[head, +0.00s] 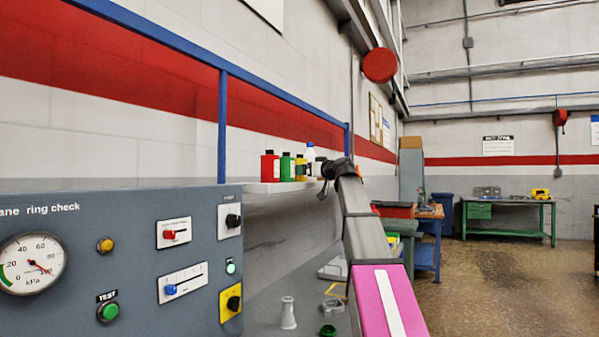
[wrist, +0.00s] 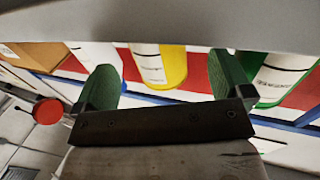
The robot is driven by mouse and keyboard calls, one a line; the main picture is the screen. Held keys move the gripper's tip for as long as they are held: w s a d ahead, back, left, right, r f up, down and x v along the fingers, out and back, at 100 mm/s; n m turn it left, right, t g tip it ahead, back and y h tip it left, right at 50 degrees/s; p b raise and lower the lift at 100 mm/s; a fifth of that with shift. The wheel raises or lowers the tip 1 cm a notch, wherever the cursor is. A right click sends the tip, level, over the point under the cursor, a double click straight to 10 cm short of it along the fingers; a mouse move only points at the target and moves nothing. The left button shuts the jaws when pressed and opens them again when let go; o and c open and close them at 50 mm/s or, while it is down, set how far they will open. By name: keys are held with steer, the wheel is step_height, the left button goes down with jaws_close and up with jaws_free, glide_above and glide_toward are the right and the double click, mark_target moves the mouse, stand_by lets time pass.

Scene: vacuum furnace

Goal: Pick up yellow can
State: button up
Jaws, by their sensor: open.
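The yellow can (head: 301,169) stands upright on a white wall shelf (head: 276,187), between a green can and a white bottle. My gripper (wrist: 166,82) is open and empty. In the head view my gripper (head: 327,175) is dark and sits at the right end of the shelf, close to the bottle. How deep the can lies between the fingers is hard to tell.
A green can (head: 287,167) and a red can (head: 270,167) stand left of the yellow can, a white bottle (head: 311,158) right of it. In the wrist view the green can (wrist: 283,76) is beside one finger. A grey control panel (head: 130,250) fills the lower left.

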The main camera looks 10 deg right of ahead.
steer(key=x, duration=0.5)
steer(key=shift+w+d+r, duration=0.1)
steer(key=shift+w, duration=0.05)
steer(key=c, duration=1.2)
